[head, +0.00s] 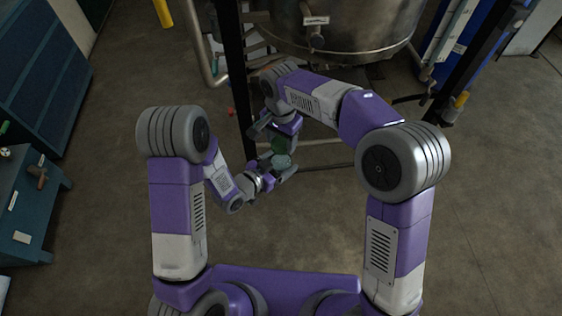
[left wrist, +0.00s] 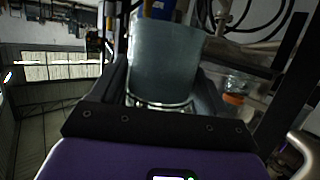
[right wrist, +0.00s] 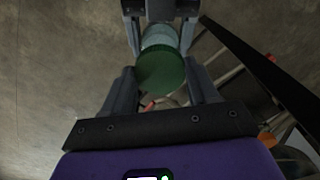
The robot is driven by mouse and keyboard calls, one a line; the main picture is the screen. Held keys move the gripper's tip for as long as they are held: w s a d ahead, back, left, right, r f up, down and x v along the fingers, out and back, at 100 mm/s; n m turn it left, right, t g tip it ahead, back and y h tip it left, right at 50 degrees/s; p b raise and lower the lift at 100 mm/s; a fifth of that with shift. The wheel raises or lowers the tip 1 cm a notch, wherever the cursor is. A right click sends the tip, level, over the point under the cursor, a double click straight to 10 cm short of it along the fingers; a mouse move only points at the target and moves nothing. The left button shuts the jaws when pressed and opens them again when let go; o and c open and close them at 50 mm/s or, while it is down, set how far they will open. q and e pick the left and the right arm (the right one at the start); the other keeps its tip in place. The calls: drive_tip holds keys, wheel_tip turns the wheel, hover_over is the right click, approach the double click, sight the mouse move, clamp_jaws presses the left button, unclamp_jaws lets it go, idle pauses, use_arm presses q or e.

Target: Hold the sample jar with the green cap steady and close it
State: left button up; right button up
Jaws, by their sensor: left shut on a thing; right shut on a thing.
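The sample jar (head: 281,161) is pale, clouded and blue-grey, held in the air in front of me. My left gripper (head: 277,168) is shut around its body, which fills the space between the fingers in the left wrist view (left wrist: 165,60). The green cap (head: 280,145) is directly above the jar. My right gripper (head: 278,136) is shut on it from above. In the right wrist view the cap (right wrist: 160,71) lies between the fingers, with the jar (right wrist: 160,37) beyond it. I cannot tell whether the cap touches or is seated on the rim.
A large steel vessel (head: 340,30) on dark legs stands just beyond my grippers. Teal cabinets (head: 38,70) and a teal bench (head: 28,200) are at the left. A blue panel (head: 462,40) stands at the upper right. The floor (head: 480,190) at the right is clear.

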sight(281, 164)
drive_tip(key=shift+f, duration=1.4)
drive_tip(key=shift+f, duration=0.85)
drive_tip(key=shift+f, duration=0.6)
use_arm(q)
clamp_jaws()
use_arm(e)
drive_tip(key=m, duration=0.4)
drive_tip(key=shift+a+m, duration=0.1)
drive_tip(key=shift+m, duration=0.2)
drive_tip(key=m, duration=0.5)
drive_tip(key=shift+m, duration=0.3)
drive_tip(key=o, duration=1)
